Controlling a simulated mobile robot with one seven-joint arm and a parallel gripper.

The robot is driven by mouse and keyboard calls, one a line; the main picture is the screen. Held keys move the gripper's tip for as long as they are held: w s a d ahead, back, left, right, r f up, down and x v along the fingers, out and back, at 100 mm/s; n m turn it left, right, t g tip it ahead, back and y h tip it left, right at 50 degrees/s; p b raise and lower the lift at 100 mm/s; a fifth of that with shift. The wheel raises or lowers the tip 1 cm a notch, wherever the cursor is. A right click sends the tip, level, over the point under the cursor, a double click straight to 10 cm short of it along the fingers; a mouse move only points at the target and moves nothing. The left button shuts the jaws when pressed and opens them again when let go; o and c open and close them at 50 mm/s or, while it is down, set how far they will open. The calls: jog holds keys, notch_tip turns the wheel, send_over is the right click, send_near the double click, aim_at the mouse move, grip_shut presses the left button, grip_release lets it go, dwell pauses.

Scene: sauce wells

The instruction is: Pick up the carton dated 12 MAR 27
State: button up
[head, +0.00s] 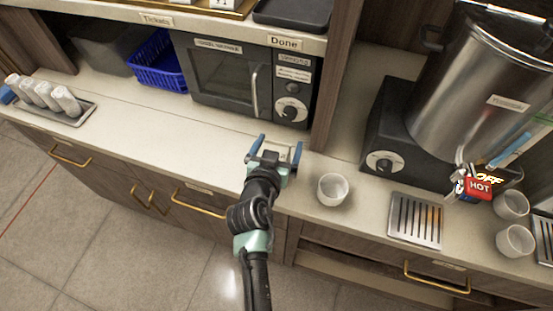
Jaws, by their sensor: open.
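No carton and no date reading 12 MAR 27 can be made out in the head view. My gripper (277,148) is open, with its two blue fingers apart, over the pale counter (120,95) just in front of the microwave. A small pale patch shows between the fingers; I cannot tell what it is. My arm hides part of the counter's front edge.
A microwave (222,75) stands behind my gripper, with a blue basket (160,66) to its left. A white cup (333,189) is close on the right. A metal urn (470,95) with a red HOT tag stands farther right. A tray (85,118) holds several white cylinders.

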jog(key=shift+w+f, duration=0.1)
jog(key=shift+w, duration=0.15)
grip_shut()
dwell(0.6)
